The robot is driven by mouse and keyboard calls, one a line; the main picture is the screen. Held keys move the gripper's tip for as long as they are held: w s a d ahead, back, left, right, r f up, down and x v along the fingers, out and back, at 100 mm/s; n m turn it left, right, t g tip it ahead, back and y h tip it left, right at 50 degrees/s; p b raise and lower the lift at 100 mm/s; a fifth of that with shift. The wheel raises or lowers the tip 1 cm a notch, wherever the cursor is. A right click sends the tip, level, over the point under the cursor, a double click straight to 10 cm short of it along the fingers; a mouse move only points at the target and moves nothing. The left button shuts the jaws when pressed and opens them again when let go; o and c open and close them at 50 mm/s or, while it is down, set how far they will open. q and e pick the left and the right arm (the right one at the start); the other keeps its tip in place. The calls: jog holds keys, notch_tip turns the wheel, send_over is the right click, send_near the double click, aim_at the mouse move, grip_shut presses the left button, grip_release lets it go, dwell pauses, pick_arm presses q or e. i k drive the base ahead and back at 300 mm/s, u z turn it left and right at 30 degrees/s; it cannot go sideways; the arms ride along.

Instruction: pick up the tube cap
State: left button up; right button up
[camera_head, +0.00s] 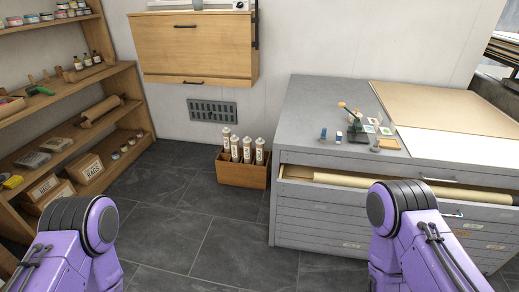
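I cannot pick out a tube cap for certain. Several small items, including blue-and-white ones (323,134), stand on the cabinet top, too small to identify surely. Purple links of both my arms show at the bottom left and bottom right, but neither gripper is in view.
A wooden crate (232,172) with several white cartridges stands on the floor left of the cabinet. A wooden shelf unit (128,85) with boxes and rolls lines the left wall. A wooden cabinet (195,45) hangs on the back wall. The dark tiled floor (180,230) between is clear.

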aim_at(261, 141)
jog(key=u, duration=0.45)
jog(key=i, duration=1.05)
jog(key=u, duration=0.45)
jog(key=i, duration=1.2)
jog(key=z, duration=0.6)
jog(key=i, duration=0.95)
jog(key=z, duration=0.35)
